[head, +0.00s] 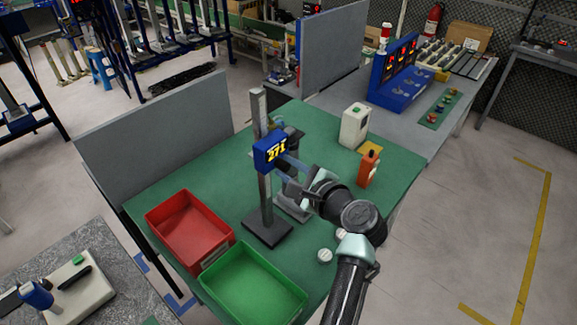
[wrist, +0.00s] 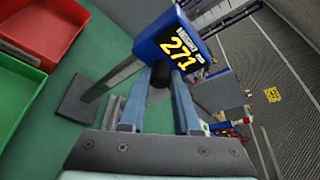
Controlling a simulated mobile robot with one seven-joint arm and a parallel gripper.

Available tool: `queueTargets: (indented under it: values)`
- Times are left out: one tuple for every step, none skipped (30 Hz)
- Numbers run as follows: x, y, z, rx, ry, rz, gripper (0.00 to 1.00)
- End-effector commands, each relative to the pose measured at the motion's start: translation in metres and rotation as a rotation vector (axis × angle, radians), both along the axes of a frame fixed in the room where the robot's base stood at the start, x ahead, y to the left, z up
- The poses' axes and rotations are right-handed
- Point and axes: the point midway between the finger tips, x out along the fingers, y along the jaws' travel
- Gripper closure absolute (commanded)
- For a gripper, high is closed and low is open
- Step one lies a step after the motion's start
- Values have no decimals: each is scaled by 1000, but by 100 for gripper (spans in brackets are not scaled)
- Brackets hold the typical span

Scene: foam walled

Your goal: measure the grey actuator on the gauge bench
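The display also shows in the wrist view (wrist: 180,50). My gripper (head: 288,165) is level with the display, just right of the post. In the wrist view its two blue-grey fingers (wrist: 160,88) are apart, with a dark rounded part (wrist: 160,75) between their tips. I cannot tell whether the fingers touch it or whether it is the grey actuator. A dark grey cylinder (head: 294,138) shows behind the display, partly hidden.
A red bin (head: 160,215) and a green bin (head: 215,262) stand at the bench's left front. A white box with a green button (head: 355,125) and an orange bottle (head: 369,168) stand at right. White discs (head: 325,255) lie near my arm. Grey panels (head: 160,130) border the bench.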

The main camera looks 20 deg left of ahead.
Motion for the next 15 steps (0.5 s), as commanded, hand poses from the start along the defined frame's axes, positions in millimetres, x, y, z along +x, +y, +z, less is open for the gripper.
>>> queueTargets:
  values:
    - [0, 0, 1, 0, -1, 0, 59]
    - [0, 0, 1, 0, -1, 0, 53]
    - [0, 0, 1, 1, -2, 0, 46]
    - [0, 0, 1, 1, -2, 0, 41]
    - [0, 0, 1, 1, -2, 0, 41]
    - [0, 0, 1, 1, -2, 0, 41]
    - [0, 0, 1, 1, -2, 0, 41]
    - [0, 0, 2, 1, -2, 0, 41]
    - [0, 0, 2, 1, -2, 0, 41]
    - [0, 0, 2, 1, -2, 0, 41]
    - [0, 0, 2, 1, -2, 0, 41]
    - [0, 0, 2, 2, -3, -1, 41]
    - [0, -1, 2, 2, -3, -1, 41]
    - [0, -1, 2, 2, -3, -1, 41]
    - [-1, -3, 2, 2, -3, -2, 41]
